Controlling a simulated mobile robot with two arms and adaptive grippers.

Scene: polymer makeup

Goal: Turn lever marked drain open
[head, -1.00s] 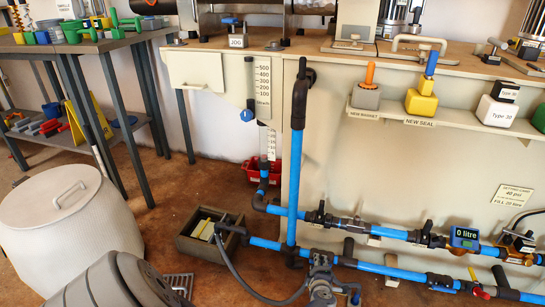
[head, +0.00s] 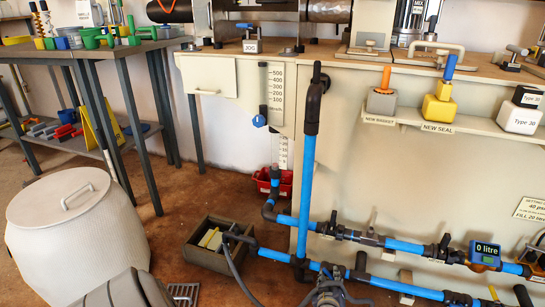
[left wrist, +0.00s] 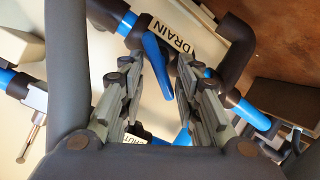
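A blue lever (left wrist: 157,65) stands beside a tilted white label reading DRAIN (left wrist: 175,38) on the pipework. My left gripper (left wrist: 158,68) is open, with one finger on each side of the lever. I cannot tell whether either finger touches it. In the head view the left gripper (head: 328,292) is at the bottom edge, low by the blue pipes, partly cut off. The drain lever cannot be made out there. A second label (left wrist: 135,141), apparently ending in "UT", is partly hidden behind the fingers. My right gripper is not in view.
Blue pipes (head: 307,185) with black fittings run along the bench front. A digital meter (head: 485,254) reads 0 litre. A grey bin (head: 195,258) sits on the floor, left of the pipes. A pale lidded barrel (head: 70,225) stands at the left.

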